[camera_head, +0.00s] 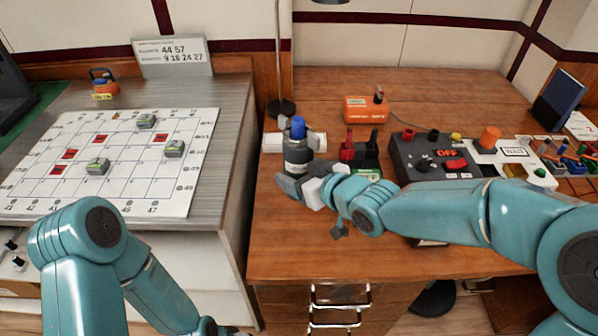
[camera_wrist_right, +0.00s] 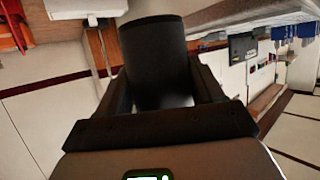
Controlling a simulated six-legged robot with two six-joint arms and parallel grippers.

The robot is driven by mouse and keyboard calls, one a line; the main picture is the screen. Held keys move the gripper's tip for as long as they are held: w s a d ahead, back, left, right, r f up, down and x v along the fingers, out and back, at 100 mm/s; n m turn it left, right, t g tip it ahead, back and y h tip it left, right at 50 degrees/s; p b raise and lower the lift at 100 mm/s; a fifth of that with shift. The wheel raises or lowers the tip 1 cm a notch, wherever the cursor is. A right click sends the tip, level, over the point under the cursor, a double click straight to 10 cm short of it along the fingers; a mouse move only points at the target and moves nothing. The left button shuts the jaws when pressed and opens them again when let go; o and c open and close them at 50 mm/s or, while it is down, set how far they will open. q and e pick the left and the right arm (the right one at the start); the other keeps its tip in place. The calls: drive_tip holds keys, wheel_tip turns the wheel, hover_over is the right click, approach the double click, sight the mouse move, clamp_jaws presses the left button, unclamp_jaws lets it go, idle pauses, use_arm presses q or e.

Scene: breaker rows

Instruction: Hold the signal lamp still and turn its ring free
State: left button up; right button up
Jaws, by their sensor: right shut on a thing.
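The signal lamp, as I take it, is the upright dark cylinder (camera_head: 297,152) with a blue cap, at the left of the wooden desk. A white holder (camera_head: 272,142) stands right behind or around it; I cannot tell which. My right gripper (camera_head: 297,184) is shut on the lamp's lower part and hides its foot. In the right wrist view a black cylinder (camera_wrist_right: 155,60) stands between the two fingers (camera_wrist_right: 165,95). I cannot make out the ring apart from the body.
A red-and-black part (camera_head: 358,148) and a dark switch box (camera_head: 435,155) stand right of the lamp. An orange box (camera_head: 366,109) is behind. A lamp pole (camera_head: 279,60) rises behind left. A gridded board (camera_head: 120,165) lies on the left counter. The desk's front left is clear.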

drive_tip(key=shift+f+b, duration=6.35)
drive_tip(key=shift+f, duration=0.35)
drive_tip(key=shift+f, duration=0.1)
drive_tip(key=shift+f+b, duration=0.15)
drive_tip(key=shift+b, duration=0.15)
drive_tip(key=o, duration=1.6)
